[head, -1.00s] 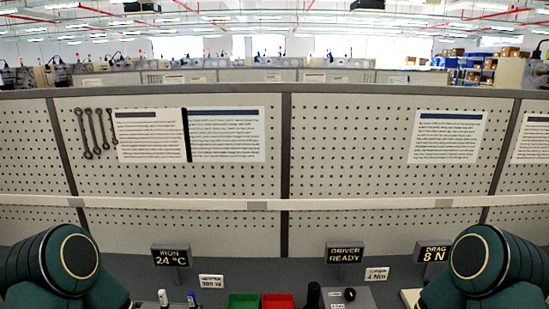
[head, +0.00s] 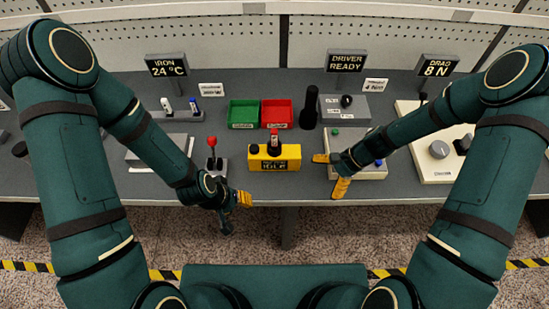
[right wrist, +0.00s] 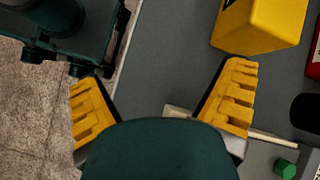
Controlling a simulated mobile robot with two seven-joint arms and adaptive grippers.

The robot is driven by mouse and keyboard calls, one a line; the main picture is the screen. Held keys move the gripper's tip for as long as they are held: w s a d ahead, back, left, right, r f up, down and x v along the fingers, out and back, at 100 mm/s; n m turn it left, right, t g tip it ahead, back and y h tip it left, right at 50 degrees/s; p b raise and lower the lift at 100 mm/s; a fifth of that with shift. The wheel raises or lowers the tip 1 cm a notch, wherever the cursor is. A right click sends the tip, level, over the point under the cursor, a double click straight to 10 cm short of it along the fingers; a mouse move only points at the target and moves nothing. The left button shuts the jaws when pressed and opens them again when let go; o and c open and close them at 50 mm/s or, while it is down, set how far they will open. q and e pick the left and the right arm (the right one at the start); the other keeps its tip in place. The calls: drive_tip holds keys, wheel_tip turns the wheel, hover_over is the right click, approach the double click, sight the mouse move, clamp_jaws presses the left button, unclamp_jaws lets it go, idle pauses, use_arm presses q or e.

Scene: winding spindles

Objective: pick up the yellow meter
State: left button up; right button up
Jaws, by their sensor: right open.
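The yellow meter (head: 262,163) stands upright on the grey bench near its front edge, with a dark display on its front and a black knob and a red-topped part on top. Part of it also shows at the top of the right wrist view (right wrist: 262,22). My right gripper (head: 330,173) is open and empty, just right of the meter and apart from it; its two yellow fingers are spread wide in the right wrist view (right wrist: 165,105). My left gripper (head: 236,204) is in front of the bench edge, left of and below the meter; its jaw opening is unclear.
A red-knobbed lever (head: 211,143) stands left of the meter. Green (head: 243,106) and red (head: 277,107) bins sit behind it, with a black cylinder (head: 309,105) beside them. A pale device (head: 372,172) lies beneath my right forearm.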

sight(300, 151)
drive_tip(key=w+d+r+m+y, duration=0.1)
drive_tip(key=w+r+m+y, duration=0.1)
drive_tip(key=w+d+r+m+y+b, duration=0.1)
drive_tip(key=w+d+r, duration=0.1)
drive_tip(key=w, duration=0.1)
drive_tip(key=w+d+r+m+t+y, duration=0.1)
drive_tip(key=w+r+m+y, duration=0.1)
drive_tip(key=r, duration=0.1)
drive_tip(key=shift+w+d+m+y, duration=0.15)
drive_tip(key=shift+w+m+y, duration=0.15)
drive_tip(key=shift+w, duration=0.1)
drive_tip(key=x, duration=0.8)
drive_tip(key=shift+a+f, duration=0.1)
drive_tip(key=shift+a, duration=0.15)
drive_tip(key=shift+w+x, duration=0.1)
drive_tip(key=shift+x, duration=1.2)
drive_tip(key=shift+w+x, duration=0.15)
drive_tip(key=shift+x, duration=1.2)
drive_tip(key=c, duration=1.4)
